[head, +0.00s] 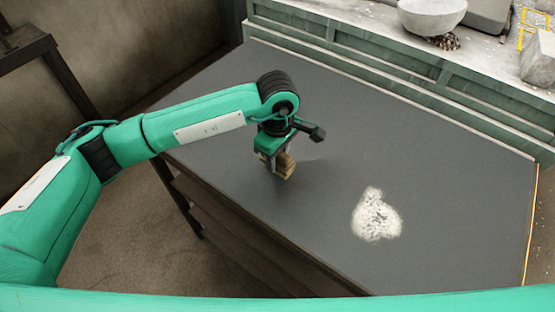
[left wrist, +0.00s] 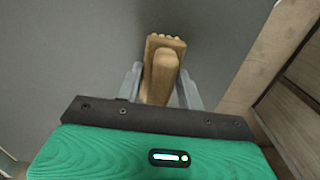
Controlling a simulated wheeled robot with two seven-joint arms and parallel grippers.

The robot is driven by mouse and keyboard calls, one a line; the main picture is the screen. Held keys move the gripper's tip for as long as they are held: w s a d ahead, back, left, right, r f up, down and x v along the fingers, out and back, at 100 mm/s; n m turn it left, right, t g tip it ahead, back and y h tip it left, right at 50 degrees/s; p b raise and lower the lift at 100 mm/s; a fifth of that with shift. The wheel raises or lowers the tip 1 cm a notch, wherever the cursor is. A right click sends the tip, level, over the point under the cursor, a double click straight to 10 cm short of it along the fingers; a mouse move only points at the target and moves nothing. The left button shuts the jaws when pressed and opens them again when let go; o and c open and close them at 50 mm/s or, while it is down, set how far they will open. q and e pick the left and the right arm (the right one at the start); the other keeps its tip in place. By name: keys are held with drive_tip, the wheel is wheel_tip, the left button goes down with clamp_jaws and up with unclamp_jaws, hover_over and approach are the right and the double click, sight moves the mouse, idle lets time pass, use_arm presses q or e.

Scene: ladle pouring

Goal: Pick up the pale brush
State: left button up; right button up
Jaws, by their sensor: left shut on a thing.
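The pale brush (head: 287,168) is a small tan wooden piece under my left gripper (head: 277,163), over the dark table (head: 230,110). In the left wrist view the brush (left wrist: 164,58) lies between the two grey fingers of my left gripper (left wrist: 160,88), which are shut on it. Its wide, scalloped end points away from the gripper. I cannot tell whether the brush touches the table. My right gripper is not in view.
A white powdery patch (head: 376,214) lies on the table to the right. A green ledge (head: 390,65) runs behind the table, with a grey bowl (head: 432,14) and a stone block (head: 539,58) on it. The table around the gripper is clear.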

use_arm(q)
wheel_tip(320, 180, up, 18)
drive_tip(key=b, duration=0.4)
drive_tip(key=shift+r, duration=0.25)
